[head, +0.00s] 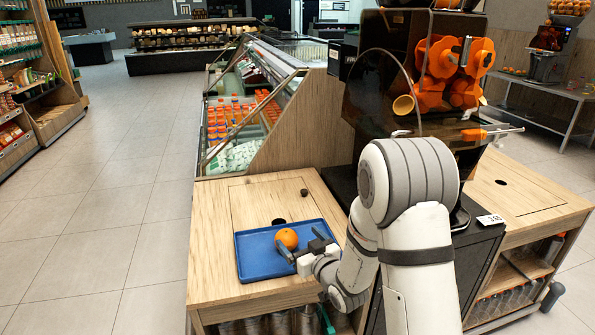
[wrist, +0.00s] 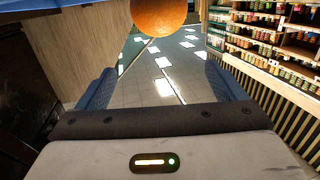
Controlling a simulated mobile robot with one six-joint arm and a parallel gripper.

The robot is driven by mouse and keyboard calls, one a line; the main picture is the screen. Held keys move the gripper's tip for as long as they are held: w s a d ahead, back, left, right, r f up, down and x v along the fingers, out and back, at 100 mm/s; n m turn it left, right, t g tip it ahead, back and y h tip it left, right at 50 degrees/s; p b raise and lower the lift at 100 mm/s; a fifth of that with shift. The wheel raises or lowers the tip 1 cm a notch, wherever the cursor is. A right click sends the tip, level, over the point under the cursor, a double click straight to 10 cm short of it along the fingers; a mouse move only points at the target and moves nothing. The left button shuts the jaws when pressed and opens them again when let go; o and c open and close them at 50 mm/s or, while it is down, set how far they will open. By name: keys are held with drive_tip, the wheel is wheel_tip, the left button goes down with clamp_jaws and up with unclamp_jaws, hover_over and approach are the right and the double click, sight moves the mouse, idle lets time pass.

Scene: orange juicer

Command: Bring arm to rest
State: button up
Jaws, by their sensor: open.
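An orange (head: 288,238) lies on a blue tray (head: 262,271) on the wooden counter. My gripper (head: 302,246) is low at the tray's right part, close to the orange, with dark fingers spread apart. In the wrist view, my gripper (wrist: 160,78) is open and nothing is between its fingers. The orange (wrist: 158,14) shows at the top edge there, beyond the fingertips and partly cut off. Whether a finger touches the orange in the head view I cannot tell.
A juicer (head: 440,75) with orange parts stands on a dark cabinet right of the tray. A refrigerated display (head: 250,110) with bottles is behind the counter (head: 215,222). Shelves (head: 22,85) stand far left. The tiled floor (head: 110,230) left of the counter is clear.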

drive_tip(key=s+d+r+m+g+h+p, duration=0.45)
drive_tip(key=s+d+r+h+p, duration=0.3)
drive_tip(key=d+r, duration=0.5)
drive_tip(key=s+d+r+g+p, duration=0.1)
drive_tip(key=s+r+g, duration=0.1)
drive_tip(key=s, duration=0.5)
drive_tip(key=s+d+r+m+g+h+p, duration=0.1)
drive_tip(key=s+r+g+p, duration=0.1)
drive_tip(key=s, duration=0.6)
drive_tip(key=s+d+r+g+p, duration=0.1)
drive_tip(key=s+r+g, duration=0.2)
drive_tip(key=s+r, duration=0.2)
drive_tip(key=s, duration=0.2)
drive_tip(key=shift+s+m+g, duration=0.35)
drive_tip(key=shift+s, duration=0.05)
